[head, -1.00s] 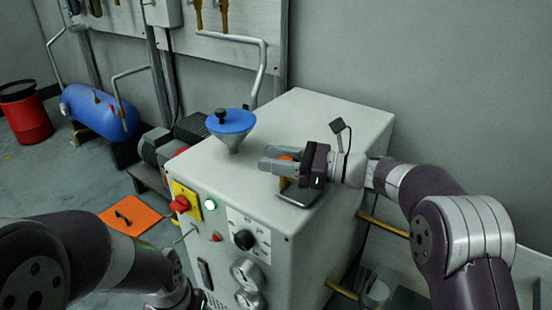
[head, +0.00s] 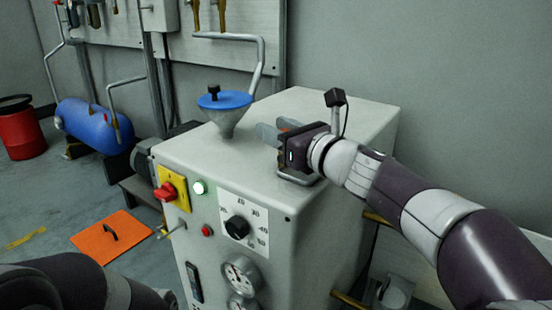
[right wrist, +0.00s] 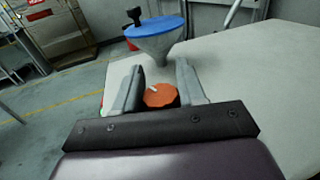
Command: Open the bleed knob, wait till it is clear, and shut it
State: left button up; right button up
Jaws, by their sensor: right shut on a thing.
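The orange knob (right wrist: 161,95) sits between the two grey fingers of my right gripper (right wrist: 160,78) in the right wrist view, with a small pale mark on its top. In the head view the right gripper (head: 277,132) is over the top of the grey machine (head: 335,118), shut on the knob, and mostly hides it. A clear-looking cone with a blue lid (head: 224,100) and a black cap stands on the machine beyond the fingers. My left arm shows at the lower left in the head view; its gripper is out of view.
The machine's front carries a red switch on a yellow plate (head: 173,189), a lit green lamp (head: 199,187), a black dial (head: 237,227) and gauges (head: 241,273). An orange plate (head: 111,237) lies on the floor.

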jog(key=m+t+h+b, duration=0.1)
jog(key=h+b, duration=0.1)
jog(key=m+t+h+b, duration=0.1)
jog(key=m+h+b, duration=0.1)
jog(key=m+t+h+b, duration=0.1)
jog(key=h+b, duration=0.1)
jog(key=shift+w+d+f+m+t+b, duration=0.1)
jog(key=shift+d+f+m+t+b, duration=0.05)
jog(key=shift+f+m+t+b, duration=0.2)
jog(key=shift+r+m+h, duration=0.15)
jog(key=shift+m+h, duration=0.2)
jog(key=shift+h, duration=0.35)
jog(key=h, duration=0.1)
jog(key=m+h, duration=0.1)
jog(key=shift+d+r+m+t+h+b, duration=0.2)
jog(key=shift+m+t+h+b, duration=0.1)
jog(key=shift+t+b, duration=0.1)
jog(key=shift+d+r+m+h+p, duration=0.1)
jog(key=shift+d+m+h+p, duration=0.1)
jog(key=shift+m+h, duration=0.7)
jog(key=shift+d+m+h+p, duration=0.15)
jog(key=shift+m+h, duration=0.35)
jog(key=shift+h, duration=1.1)
jog(key=o, duration=1)
jog(key=shift+w, duration=0.1)
jog(key=shift+c, duration=0.2)
